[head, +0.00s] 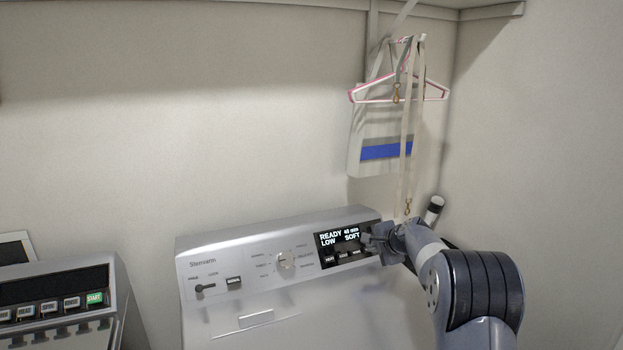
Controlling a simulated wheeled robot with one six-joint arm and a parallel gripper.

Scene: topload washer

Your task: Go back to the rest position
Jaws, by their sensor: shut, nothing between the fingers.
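My gripper (372,240) is at the right end of the washer's control panel, in front of the display's right edge. It looks shut and holds nothing; I cannot tell whether its tips touch the panel. My arm reaches in from the lower right. The topload washer (222,318) is silver-white, with its lid down. Its display (338,243) is lit and reads READY, LOW and SOFT, with small buttons below. A round dial (286,262) sits left of the display. A small dark lever (204,288) is farther left. My gripper and arm hide the panel's right end.
Clothes hangers (398,98) and straps hang from the shelf (480,12) above my gripper. A white box with a blue band (384,149) hangs behind them. A second machine (58,300) with a green START button stands at left. The wall closes the right side.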

